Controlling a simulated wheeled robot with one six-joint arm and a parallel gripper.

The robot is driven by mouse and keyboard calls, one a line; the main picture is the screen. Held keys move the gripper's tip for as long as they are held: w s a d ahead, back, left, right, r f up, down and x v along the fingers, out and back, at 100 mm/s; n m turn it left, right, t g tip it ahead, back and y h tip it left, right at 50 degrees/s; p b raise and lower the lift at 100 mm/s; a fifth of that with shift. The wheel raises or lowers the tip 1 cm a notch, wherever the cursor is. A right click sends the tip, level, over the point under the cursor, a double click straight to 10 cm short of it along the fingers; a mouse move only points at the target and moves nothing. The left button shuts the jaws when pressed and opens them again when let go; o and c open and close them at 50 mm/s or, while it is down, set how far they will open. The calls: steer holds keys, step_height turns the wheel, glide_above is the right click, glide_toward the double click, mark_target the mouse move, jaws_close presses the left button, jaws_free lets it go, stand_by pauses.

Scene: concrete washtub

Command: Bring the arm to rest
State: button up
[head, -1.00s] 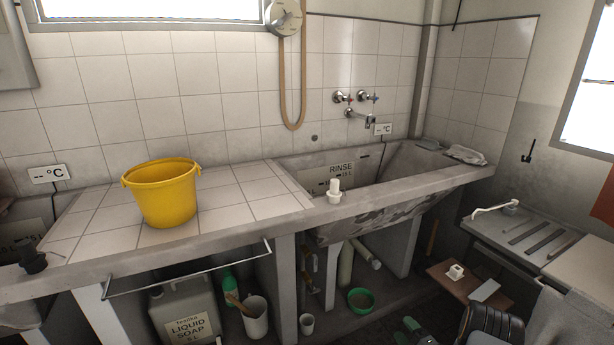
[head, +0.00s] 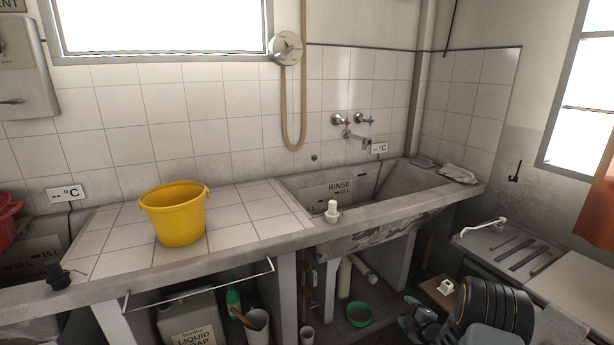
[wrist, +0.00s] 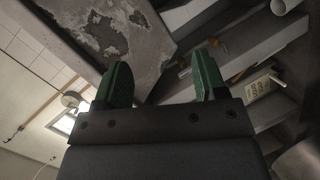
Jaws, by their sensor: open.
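My gripper (wrist: 162,82) shows in the wrist view with its two green fingers spread apart and nothing between them. In the head view, my dark arm is at the bottom right, low in front of the tub and beside the drainboard. The gripper end is small and partly hidden there. Behind the fingers, the wrist view shows the tilted, stained underside of the concrete tub (wrist: 95,30) and the supports below it.
A yellow bucket (head: 175,214) stands on the tiled counter (head: 240,212). A white plug-like piece (head: 332,211) sits on the rinse tub's front rim (head: 385,204). A towel rail (head: 200,285) projects from the counter's front. A green bowl (head: 359,314) is below. A drainboard (head: 515,247) is at right.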

steer(key=s+a+r+m+g+h+p, duration=0.2)
steer(key=r+m+h+p, duration=0.3)
steer(key=r, duration=1)
steer(key=s+a+r+m+g+p, duration=0.25)
steer(key=r+p, duration=0.45)
steer(key=r, duration=0.7)
steer(key=s+a+r+m+g+y+p, duration=0.1)
steer(key=s+a+r+m+g+p, duration=0.2)
steer(key=s+r, duration=0.6)
steer(key=s+a+r+m+g+p, duration=0.3)
steer(key=s+a+r+m+p, duration=0.3)
steer(key=s, duration=1)
step_height(320, 180, up, 3)
steer(key=a+p, duration=0.2)
steer(key=shift+a+y, duration=0.3)
steer(key=shift+y, duration=0.1)
